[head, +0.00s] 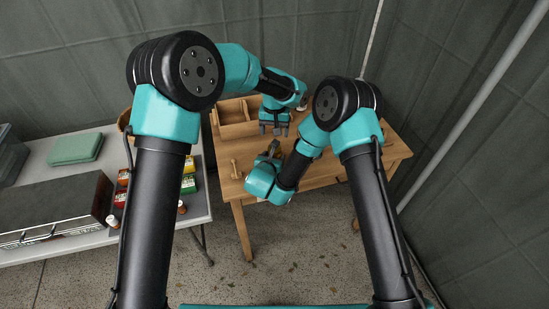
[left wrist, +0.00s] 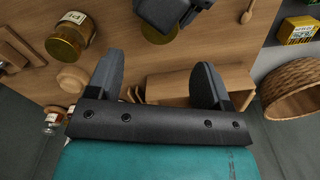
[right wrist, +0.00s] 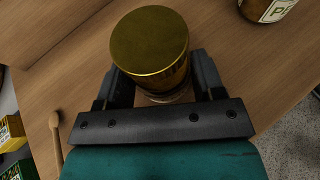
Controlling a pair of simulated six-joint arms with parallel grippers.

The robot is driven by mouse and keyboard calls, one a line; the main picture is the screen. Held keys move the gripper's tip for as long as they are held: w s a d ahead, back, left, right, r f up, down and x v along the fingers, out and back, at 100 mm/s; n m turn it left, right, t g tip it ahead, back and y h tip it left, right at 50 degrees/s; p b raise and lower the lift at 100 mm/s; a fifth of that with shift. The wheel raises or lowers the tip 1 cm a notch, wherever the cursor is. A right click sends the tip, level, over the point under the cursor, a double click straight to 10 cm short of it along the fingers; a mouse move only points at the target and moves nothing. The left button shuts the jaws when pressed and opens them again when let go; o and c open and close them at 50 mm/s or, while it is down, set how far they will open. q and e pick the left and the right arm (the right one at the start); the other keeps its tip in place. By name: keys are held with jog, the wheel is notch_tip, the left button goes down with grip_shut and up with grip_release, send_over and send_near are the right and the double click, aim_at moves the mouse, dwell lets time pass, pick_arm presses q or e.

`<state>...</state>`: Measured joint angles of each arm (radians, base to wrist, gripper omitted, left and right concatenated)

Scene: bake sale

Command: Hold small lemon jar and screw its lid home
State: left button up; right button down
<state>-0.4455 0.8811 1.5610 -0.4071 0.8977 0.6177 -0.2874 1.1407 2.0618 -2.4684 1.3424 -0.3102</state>
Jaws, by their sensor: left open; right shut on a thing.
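A jar with a gold lid (right wrist: 150,42) stands between the fingers of my right gripper (right wrist: 155,88), which is shut on it. I take it for the small lemon jar; its label is hidden. The lid sits on top of the jar; how tight it is I cannot tell. Part of the gold lid (left wrist: 158,34) also shows in the left wrist view, under my right gripper. In the head view my right gripper (head: 270,152) is low over the wooden table. My left gripper (head: 274,127) is open and empty, just beyond it. Its spread fingers (left wrist: 160,85) show in the left wrist view.
Another jar with a gold lid (left wrist: 64,44) and a pale label stands apart on the table. A wooden crate (head: 232,130) is at the table's back left. A wicker basket (left wrist: 296,92) and a wooden dipper (right wrist: 56,130) are near. A grey side table (head: 60,258) holds boxes.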

pick_arm(q)
jog(key=shift+f, duration=4)
jog(key=c, duration=0.9)
jog(key=m, duration=0.6)
jog(key=o, duration=1)
jog(key=shift+c, duration=0.2)
jog(key=shift+r, duration=0.1)
